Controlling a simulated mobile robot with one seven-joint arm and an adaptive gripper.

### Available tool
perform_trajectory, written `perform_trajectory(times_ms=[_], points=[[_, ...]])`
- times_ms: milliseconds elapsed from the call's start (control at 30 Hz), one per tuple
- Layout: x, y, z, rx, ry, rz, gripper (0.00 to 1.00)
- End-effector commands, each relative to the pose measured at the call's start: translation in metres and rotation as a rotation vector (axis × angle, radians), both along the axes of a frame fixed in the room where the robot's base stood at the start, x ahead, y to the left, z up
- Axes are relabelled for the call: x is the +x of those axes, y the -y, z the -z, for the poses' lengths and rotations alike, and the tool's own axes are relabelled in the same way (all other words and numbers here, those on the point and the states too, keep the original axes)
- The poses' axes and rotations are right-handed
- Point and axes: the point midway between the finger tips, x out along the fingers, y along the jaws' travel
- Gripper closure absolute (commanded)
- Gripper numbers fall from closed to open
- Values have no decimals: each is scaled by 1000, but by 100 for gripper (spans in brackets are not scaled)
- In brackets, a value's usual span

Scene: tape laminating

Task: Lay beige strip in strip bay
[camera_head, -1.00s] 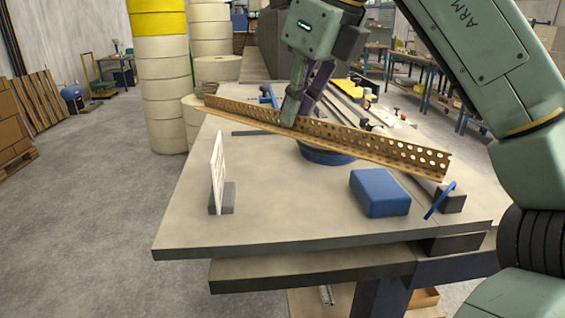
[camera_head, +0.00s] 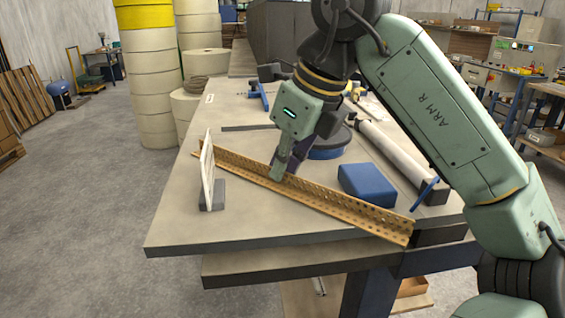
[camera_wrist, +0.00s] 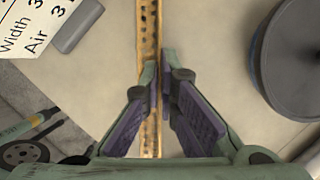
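A long tan angle strip with rows of holes (camera_head: 345,208), the only thing like a beige strip that I can make out, runs slantwise over the front half of the table. My gripper (camera_head: 283,172) is shut on its upright flange, left of its middle. In the wrist view the strip (camera_wrist: 150,30) passes between the two fingertips (camera_wrist: 158,75). Its near right end reaches the table's front right edge. I cannot tell whether it touches the tabletop. I cannot make out a marked strip bay for certain; a thin dark line (camera_head: 248,128) lies on the table behind the strip.
A white sign on a grey foot (camera_head: 207,170) stands close to the strip's left end. A blue block (camera_head: 367,186) and a round blue-rimmed base (camera_head: 328,150) lie behind the strip. A pale roller (camera_head: 395,150) runs along the right side. The table's front left (camera_head: 185,232) is clear.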

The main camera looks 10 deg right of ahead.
Motion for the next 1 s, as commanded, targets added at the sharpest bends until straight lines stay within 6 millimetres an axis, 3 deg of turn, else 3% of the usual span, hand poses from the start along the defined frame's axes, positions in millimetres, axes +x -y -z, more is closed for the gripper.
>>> perform_trajectory(times_ms=[67, 433, 833, 1000], points=[[0, 0, 4, 0, 0, 0, 100], [0, 0, 2, 0, 0, 0, 75], [-1, 1, -6, -1, 1, 2, 75], [-9, 10, -33, -1, 2, 3, 75]])
